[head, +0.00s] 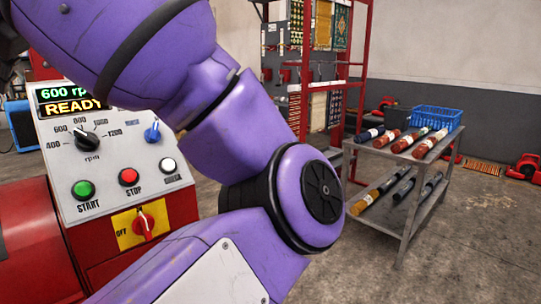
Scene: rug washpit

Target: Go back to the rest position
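A purple arm of mine (215,130) comes in from the upper left and bends at a dark round joint in the middle of the head view. Its lower link runs down to the bottom edge. No gripper shows, so I cannot see whether either is open or shut. The arm stands in front of a grey control panel (107,204) on a red machine (140,257). The panel display (73,99) reads 600 rpm and READY. A green START button (83,190), a red STOP button (129,177) and a red switch on a yellow plate (143,225) show.
A grey metal cart (408,219) at the right carries rolled rugs (408,140) and a blue basket (436,118). A red rack (360,90) with hanging rugs stands behind. Red machines (525,169) lie at the far right. The floor (480,240) at the lower right is clear.

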